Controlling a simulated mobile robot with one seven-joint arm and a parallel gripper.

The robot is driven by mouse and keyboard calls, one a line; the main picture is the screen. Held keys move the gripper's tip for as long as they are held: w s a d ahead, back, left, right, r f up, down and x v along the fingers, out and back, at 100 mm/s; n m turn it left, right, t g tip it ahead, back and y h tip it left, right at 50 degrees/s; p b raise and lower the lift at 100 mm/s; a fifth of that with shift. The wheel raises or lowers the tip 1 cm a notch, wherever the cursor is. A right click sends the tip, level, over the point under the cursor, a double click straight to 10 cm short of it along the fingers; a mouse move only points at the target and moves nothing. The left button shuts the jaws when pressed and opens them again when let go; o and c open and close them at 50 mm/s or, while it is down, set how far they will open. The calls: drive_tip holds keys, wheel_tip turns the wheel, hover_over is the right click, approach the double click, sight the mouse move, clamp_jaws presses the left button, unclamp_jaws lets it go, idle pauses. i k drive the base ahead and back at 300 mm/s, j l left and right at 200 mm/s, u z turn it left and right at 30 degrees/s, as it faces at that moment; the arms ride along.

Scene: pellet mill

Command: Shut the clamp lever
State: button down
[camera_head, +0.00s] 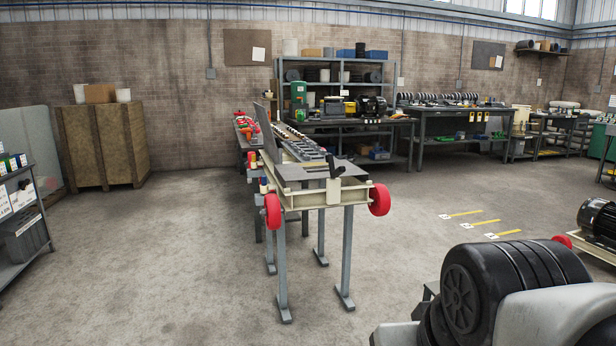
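A small black lever (333,166), which looks like the clamp lever, stands up from the near end of a cream-framed bench (318,197) in the middle of the view. It rises steeply from the bench's grey top plate, near a dark part that reaches right. It is too small to tell exactly how far it is tilted or what it presses on. My gripper is not in view, so whether it is open or shut does not show.
Red round wheels (379,199) stick out at both sides of the bench's near end. The bench stands on grey legs with splayed feet (345,299). Open floor (150,270) lies left and in front. A black motor (599,218) is at the right edge.

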sight(334, 173)
drive_tip(key=i+u, duration=0.25)
drive_tip(key=i, duration=0.25)
drive_tip(key=i+l+u, duration=0.2)
drive_tip(key=i, duration=0.35)
drive_tip(key=i+l+u, duration=0.25)
drive_tip(key=i, duration=0.25)
drive_tip(key=i+l+u, duration=0.2)
drive_tip(key=i+l, duration=0.15)
